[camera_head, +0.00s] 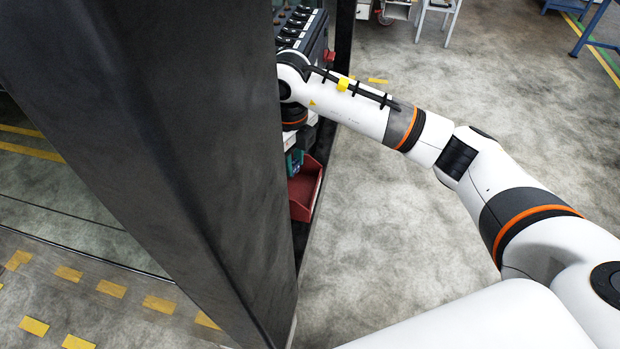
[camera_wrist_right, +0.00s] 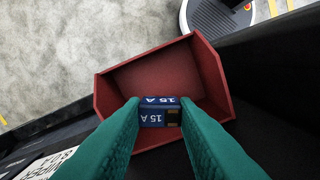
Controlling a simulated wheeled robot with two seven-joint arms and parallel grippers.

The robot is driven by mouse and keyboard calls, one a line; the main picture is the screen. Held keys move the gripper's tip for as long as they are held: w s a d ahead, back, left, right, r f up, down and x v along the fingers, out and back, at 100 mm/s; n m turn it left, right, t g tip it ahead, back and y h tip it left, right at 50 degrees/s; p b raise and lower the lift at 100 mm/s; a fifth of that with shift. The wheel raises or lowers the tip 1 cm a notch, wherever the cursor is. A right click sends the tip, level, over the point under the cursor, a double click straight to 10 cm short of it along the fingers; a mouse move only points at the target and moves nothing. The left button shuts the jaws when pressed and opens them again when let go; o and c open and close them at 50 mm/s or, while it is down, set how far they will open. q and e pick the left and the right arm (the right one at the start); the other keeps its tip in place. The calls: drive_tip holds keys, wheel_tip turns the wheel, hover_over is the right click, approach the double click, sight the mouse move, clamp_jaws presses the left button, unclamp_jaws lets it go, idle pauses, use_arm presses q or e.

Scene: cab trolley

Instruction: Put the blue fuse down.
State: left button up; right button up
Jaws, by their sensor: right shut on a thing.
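The blue fuse (camera_wrist_right: 153,118), marked "15 A", is between the teal fingertips of my right gripper (camera_wrist_right: 160,108) in the right wrist view. That gripper is shut on it. Behind the fuse in that view is an open red bin (camera_wrist_right: 107,98), with its floor bare where I can see it. I cannot tell how high the fuse is over the bin floor. In the head view the right gripper's teal part (camera_head: 293,162) shows just above the red bin (camera_head: 311,184), partly hidden by a dark pillar; the fuse is hidden there. My left gripper is not in view.
The dark pillar (camera_head: 190,150) fills the left middle of the head view, close to my right wrist. A dark panel with several black switches (camera_head: 296,28) is behind the wrist. A white label (camera_wrist_right: 45,165) lies at the wrist view's lower left. Open floor (camera_head: 390,230) lies right of the bin.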

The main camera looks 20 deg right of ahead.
sight(294, 170)
wheel_tip(294, 170, down, 3)
drive_tip(key=shift+s+f+p, duration=0.1)
drive_tip(key=shift+p, duration=0.25)
wheel_tip(294, 170, down, 3)
drive_tip(key=shift+p, duration=0.55)
drive_tip(key=shift+f, duration=0.4)
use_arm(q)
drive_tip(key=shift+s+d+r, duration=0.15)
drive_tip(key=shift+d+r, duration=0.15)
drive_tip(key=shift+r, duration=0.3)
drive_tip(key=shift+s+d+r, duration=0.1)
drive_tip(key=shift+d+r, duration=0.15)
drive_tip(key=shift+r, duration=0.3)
use_arm(e)
drive_tip(key=shift+f+b, duration=0.2)
drive_tip(key=shift+b, duration=0.1)
drive_tip(key=o, duration=0.9)
drive_tip(key=shift+r, duration=0.1)
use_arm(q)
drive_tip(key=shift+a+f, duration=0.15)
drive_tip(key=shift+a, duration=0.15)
use_arm(e)
drive_tip(key=shift+o, duration=0.2)
